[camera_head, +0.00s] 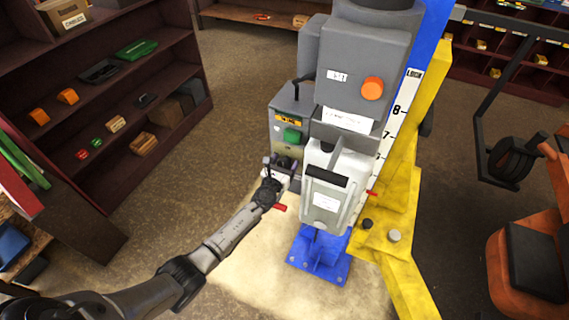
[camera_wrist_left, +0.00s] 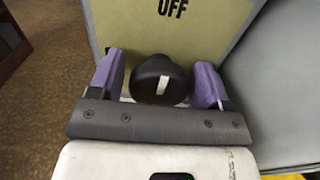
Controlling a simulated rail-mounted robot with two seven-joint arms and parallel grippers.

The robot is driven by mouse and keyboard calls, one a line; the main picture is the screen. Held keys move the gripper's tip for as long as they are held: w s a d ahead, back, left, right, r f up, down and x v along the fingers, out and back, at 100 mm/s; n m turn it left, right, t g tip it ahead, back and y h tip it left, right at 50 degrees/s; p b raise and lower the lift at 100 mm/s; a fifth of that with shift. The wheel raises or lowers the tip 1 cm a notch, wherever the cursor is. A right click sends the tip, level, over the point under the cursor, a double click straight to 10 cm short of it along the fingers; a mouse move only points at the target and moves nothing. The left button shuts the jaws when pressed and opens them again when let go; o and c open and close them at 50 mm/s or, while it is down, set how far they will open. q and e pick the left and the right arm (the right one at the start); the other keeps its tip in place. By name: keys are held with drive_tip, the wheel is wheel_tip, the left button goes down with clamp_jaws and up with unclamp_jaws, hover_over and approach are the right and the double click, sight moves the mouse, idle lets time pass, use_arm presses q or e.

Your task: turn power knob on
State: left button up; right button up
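The power knob (camera_wrist_left: 152,72) is round and black with a white pointer mark, on a beige panel (camera_wrist_left: 205,30) marked "OFF" above it. My left gripper (camera_wrist_left: 160,82) is open, with one purple finger on each side of the knob and a gap showing on both sides. In the head view my left gripper (camera_head: 282,163) is at the front of the grey control box (camera_head: 283,108), below its green button (camera_head: 292,135). There the knob is mostly hidden by the gripper. My right gripper is not in view.
The grey lift column (camera_head: 362,55) with an orange button (camera_head: 372,88) and a white tank (camera_head: 325,190) stands right of my left gripper. A yellow frame (camera_head: 398,190) is beyond. Dark shelves (camera_head: 110,85) stand at left. The floor between shelves and lift is clear.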

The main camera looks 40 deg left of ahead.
use_arm(q)
drive_tip(key=c, duration=0.7)
drive_tip(key=n+b, duration=0.1)
drive_tip(key=n, duration=0.2)
drive_tip(key=shift+a+f+b, duration=0.1)
drive_tip(key=shift+b, duration=0.25)
drive_tip(key=n+b, duration=0.2)
drive_tip(key=n, duration=0.3)
drive_tip(key=shift+a+n, duration=0.1)
drive_tip(key=shift+n, duration=0.3)
drive_tip(key=n+b, duration=0.1)
drive_tip(key=n, duration=0.2)
drive_tip(key=shift+f+n, duration=0.1)
drive_tip(key=shift+n, duration=0.2)
drive_tip(key=n+b, duration=0.1)
drive_tip(key=n, duration=0.2)
drive_tip(key=shift+s+n+b, duration=0.1)
drive_tip(key=shift+n+b, duration=0.2)
drive_tip(key=shift+n, duration=0.9)
drive_tip(key=shift+o, duration=0.2)
drive_tip(key=shift+a, duration=0.1)
